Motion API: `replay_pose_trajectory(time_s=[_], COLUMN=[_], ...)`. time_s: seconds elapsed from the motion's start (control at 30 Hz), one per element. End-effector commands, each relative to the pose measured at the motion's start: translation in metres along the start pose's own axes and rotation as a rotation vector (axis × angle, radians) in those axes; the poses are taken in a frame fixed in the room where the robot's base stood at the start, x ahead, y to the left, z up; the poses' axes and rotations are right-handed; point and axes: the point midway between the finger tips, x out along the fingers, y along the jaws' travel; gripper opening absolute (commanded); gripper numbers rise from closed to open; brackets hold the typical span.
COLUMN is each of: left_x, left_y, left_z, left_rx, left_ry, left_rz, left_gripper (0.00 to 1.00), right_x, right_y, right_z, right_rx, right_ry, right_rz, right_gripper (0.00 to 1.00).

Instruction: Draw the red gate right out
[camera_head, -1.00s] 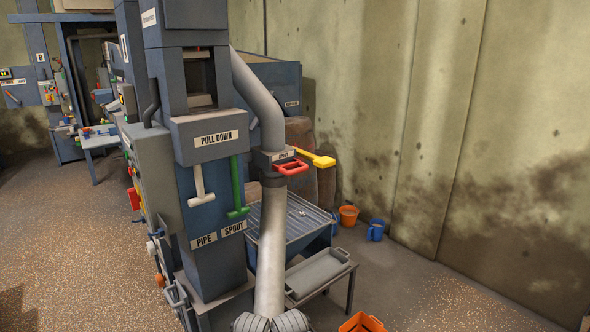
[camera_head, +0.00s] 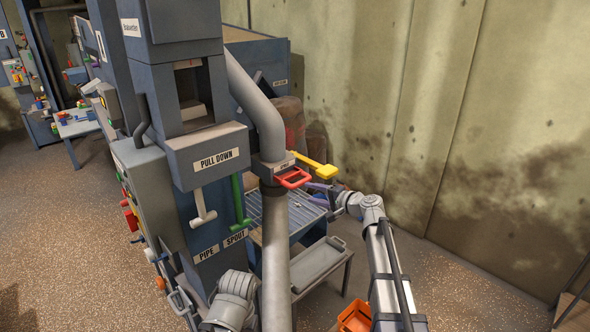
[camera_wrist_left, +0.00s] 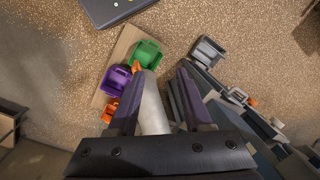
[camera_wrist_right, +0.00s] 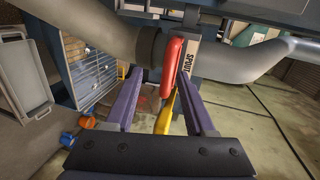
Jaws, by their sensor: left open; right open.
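The red gate handle (camera_head: 293,179) is a loop on the front of the spout box, where the grey pipe bends down. A yellow handle (camera_head: 322,170) sticks out to its right. My right gripper (camera_head: 318,188) is open, just right of the red handle. In the right wrist view the red handle (camera_wrist_right: 173,62) lies ahead of my open fingers (camera_wrist_right: 158,78), close to the right fingertip. Nothing shows held there. The yellow handle (camera_wrist_right: 164,118) shows lower, between the fingers. My left gripper (camera_wrist_left: 156,85) is open over the floor, with a pale pipe or bar between its fingers in view.
A white T-handle (camera_head: 201,212) and a green handle (camera_head: 240,205) hang left of the pipe. A grated hopper (camera_head: 303,215) and grey tray (camera_head: 318,262) stand behind and below. An orange crate (camera_head: 354,316) is on the floor. Green (camera_wrist_left: 146,52) and purple (camera_wrist_left: 115,82) bins show below.

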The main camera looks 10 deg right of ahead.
Motion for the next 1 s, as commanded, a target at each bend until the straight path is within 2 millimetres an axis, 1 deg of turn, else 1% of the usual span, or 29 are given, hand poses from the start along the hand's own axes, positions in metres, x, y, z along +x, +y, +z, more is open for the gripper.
replay_pose_trajectory(time_s=[0.03,0.1,0.23,0.37,0.57,0.83,0.9,1.0], left_x=[-0.004,-0.005,-0.004,-0.002,0.003,0.011,0.013,0.013], left_y=[0.000,0.000,0.000,0.000,0.000,0.001,0.001,0.001], left_z=[0.000,0.001,0.000,0.000,0.000,-0.001,-0.001,-0.001], left_rx=[0.000,0.000,0.000,0.000,0.000,-0.001,-0.001,-0.001], left_ry=[0.000,0.000,0.000,0.000,0.000,0.000,0.000,0.000], left_rz=[0.000,0.000,0.000,0.000,0.000,0.000,0.000,0.000], left_gripper=[0.50,0.50,0.50,0.50,0.50,0.50,0.50,0.50], right_x=[-0.003,-0.006,-0.006,-0.001,0.019,0.061,0.068,0.073], right_y=[-0.007,-0.010,-0.011,-0.010,-0.010,-0.012,-0.012,-0.013], right_z=[-0.012,-0.019,-0.020,-0.020,-0.021,-0.022,-0.022,-0.022], right_rx=[0.019,0.033,0.039,0.038,0.037,0.036,0.036,0.036], right_ry=[0.019,0.032,0.036,0.034,0.032,0.031,0.033,0.033], right_rz=[-0.019,-0.034,-0.040,-0.039,-0.038,-0.038,-0.038,-0.038], right_gripper=[0.55,0.55,0.55,0.55,0.55,0.55,0.55,0.55])
